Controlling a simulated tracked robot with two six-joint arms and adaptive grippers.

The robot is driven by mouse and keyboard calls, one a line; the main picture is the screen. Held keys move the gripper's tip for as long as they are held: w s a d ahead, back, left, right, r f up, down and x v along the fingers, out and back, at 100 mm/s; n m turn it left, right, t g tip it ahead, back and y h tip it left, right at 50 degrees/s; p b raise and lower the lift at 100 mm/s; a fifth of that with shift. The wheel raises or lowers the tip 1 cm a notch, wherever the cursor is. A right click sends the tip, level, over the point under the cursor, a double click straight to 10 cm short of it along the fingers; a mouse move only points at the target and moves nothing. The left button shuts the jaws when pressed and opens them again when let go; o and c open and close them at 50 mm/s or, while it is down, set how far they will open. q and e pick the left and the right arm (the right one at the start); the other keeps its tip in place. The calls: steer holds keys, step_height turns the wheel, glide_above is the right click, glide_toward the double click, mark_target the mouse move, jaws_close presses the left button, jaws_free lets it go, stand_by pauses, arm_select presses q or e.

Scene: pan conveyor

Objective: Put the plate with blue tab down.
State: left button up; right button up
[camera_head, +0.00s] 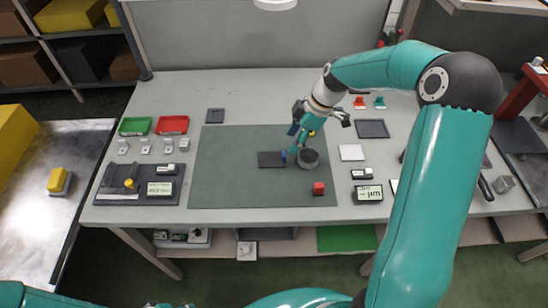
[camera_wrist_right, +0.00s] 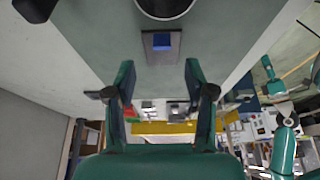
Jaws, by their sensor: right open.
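The dark plate (camera_head: 270,160) lies on the green mat, with its blue tab (camera_head: 284,156) at its right end. In the right wrist view the plate (camera_wrist_right: 152,57) is ahead, past the fingertips, with the blue tab (camera_wrist_right: 162,41) on it. My right gripper (camera_head: 295,149) is by the tab end in the head view. Its two fingers stand wide apart in the right wrist view (camera_wrist_right: 160,65), with nothing between them. The fingers do not appear to touch the plate. Of my left arm, only parts show at the lower left edge; its fingers cannot be made out.
A round dark pan (camera_head: 308,158) stands just right of the tab. A red block (camera_head: 318,188) sits on the mat (camera_head: 230,175) nearer the front. Green and red trays (camera_head: 172,125) lie left of the mat. The left part of the mat is clear.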

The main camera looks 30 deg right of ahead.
mark_target(286, 160)
steer(key=shift+w+a+f, duration=0.1)
steer(key=shift+a+f, duration=0.1)
steer(key=shift+f, duration=0.35)
steer(key=p+x, duration=0.1)
steer(key=x, duration=0.3)
steer(key=shift+a+f+p, duration=0.1)
steer(key=shift+f+p, duration=0.3)
steer(key=shift+f, duration=0.2)
jaws_close()
